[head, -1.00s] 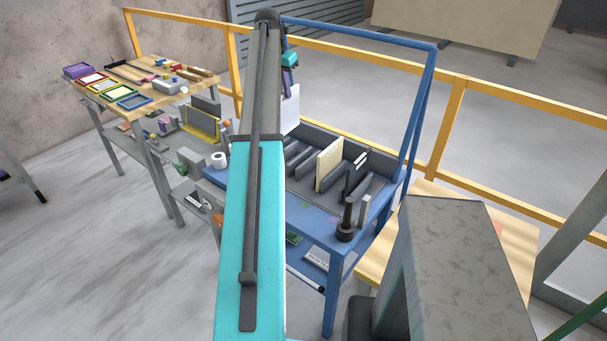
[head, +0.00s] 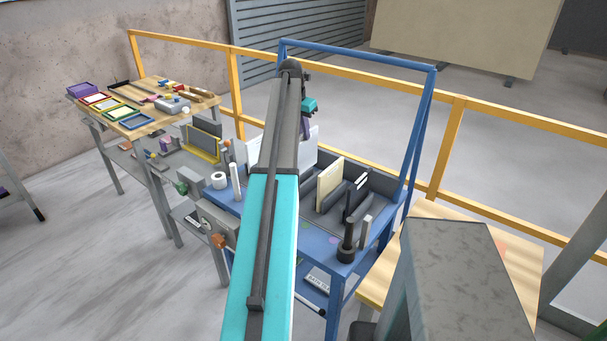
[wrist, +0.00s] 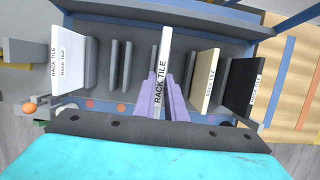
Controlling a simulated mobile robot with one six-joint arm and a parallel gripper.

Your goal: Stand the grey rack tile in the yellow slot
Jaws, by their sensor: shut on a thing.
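My gripper (wrist: 166,86) has purple fingers shut on a pale grey rack tile (wrist: 164,48), its labelled edge up, in the wrist view. In the head view, the gripper (head: 305,126) is partly behind my arm, and the tile (head: 311,150) shows as a pale panel over the blue rack's left part. The tile is upright between grey dividers (wrist: 121,65) and a cream tile (wrist: 208,78); whether it touches the rack floor cannot be told. I cannot identify a yellow slot under it. A yellow-framed holder (head: 203,153) with grey panels stands to the left.
A black tile (wrist: 240,82) stands right of the cream one, and a white tile (wrist: 70,60) at the rack's left. A black post (head: 347,238) stands at the front right. The blue frame (head: 420,120) rises on the right. My arm hides part of the rack.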

